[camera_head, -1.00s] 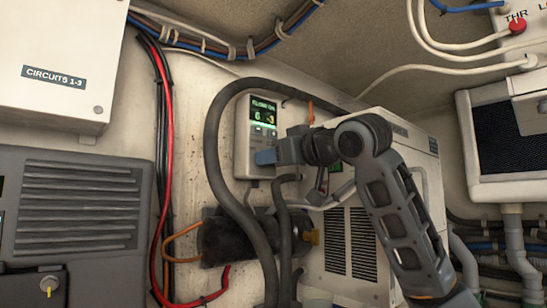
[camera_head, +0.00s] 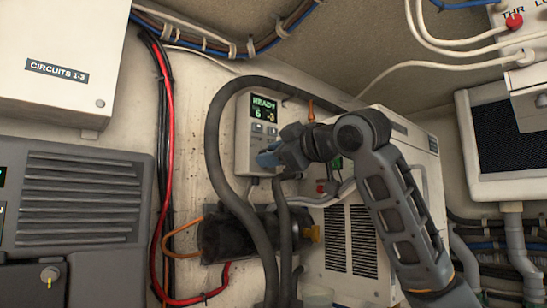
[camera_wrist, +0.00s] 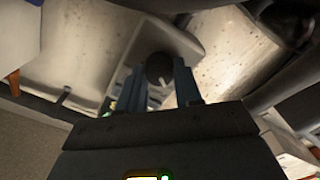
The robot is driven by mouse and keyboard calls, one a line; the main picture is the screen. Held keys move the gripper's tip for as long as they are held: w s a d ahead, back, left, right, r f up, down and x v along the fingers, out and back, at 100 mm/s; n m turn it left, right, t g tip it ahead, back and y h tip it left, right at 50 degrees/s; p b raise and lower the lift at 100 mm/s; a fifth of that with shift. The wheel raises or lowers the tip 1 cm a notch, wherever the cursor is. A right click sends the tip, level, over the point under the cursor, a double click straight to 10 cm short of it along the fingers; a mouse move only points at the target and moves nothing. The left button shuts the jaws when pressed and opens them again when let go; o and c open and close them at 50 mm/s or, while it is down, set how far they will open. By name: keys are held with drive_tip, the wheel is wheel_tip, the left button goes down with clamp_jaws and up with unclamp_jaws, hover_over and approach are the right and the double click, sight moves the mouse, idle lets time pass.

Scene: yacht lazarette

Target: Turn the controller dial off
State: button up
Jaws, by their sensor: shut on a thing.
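The controller (camera_head: 243,137) is a pale upright box on the wall in the head view, with a lit green display reading READY above small buttons. My gripper (camera_head: 265,160) is at the controller's lower front, with its blue fingers covering the dial there. In the wrist view, the dark round dial (camera_wrist: 159,66) with a pale pointer mark sits between the two blue fingers of my gripper (camera_wrist: 160,82). The fingers are shut on the dial. The dial is hidden in the head view.
A thick dark hose (camera_head: 213,150) loops close around the controller's left and top. A white vented unit (camera_head: 345,245) stands at right behind my arm. A dark cylinder (camera_head: 222,238) with orange and red cables is below. A CIRCUITS 1-3 box (camera_head: 55,45) hangs upper left.

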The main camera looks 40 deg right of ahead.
drive_tip(key=shift+f+n, duration=0.1)
drive_tip(key=shift+n, duration=1.1)
drive_tip(key=o, duration=1)
drive_tip(key=shift+o, duration=0.2)
drive_tip(key=shift+s+b, duration=0.1)
drive_tip(key=shift+b, duration=0.2)
drive_tip(key=s+b, duration=0.1)
drive_tip(key=s, duration=0.6)
drive_tip(key=shift+s+b, duration=0.35)
